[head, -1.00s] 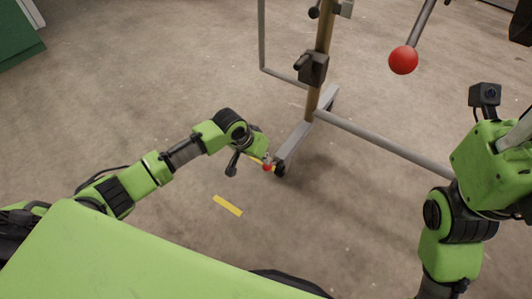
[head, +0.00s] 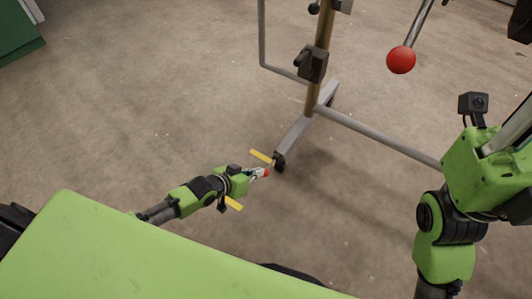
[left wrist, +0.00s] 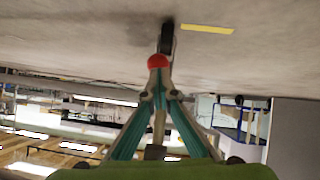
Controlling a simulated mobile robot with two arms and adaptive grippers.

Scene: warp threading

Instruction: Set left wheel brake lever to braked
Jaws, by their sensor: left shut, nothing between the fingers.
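The wheel brake lever shows as a small red knob (head: 266,173) beside the dark caster wheel (head: 279,161) at the near end of the stand's grey foot. My left gripper (head: 263,172) is shut with its fingertips at the knob, touching or very close; I cannot tell which. In the left wrist view the red knob (left wrist: 157,62) is just beyond the closed fingertips (left wrist: 157,75), with the dark wheel (left wrist: 167,38) behind it. The lever's shaft is mostly hidden. My right arm shows at the right, but its fingers are out of view.
The stand has a wooden post (head: 318,60), a grey foot (head: 296,132) and a long grey crossbar (head: 385,147). A larger red ball (head: 400,60) on a metal rod hangs at the upper right. Yellow floor strips (head: 261,156) lie near the wheel. The surrounding floor is open.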

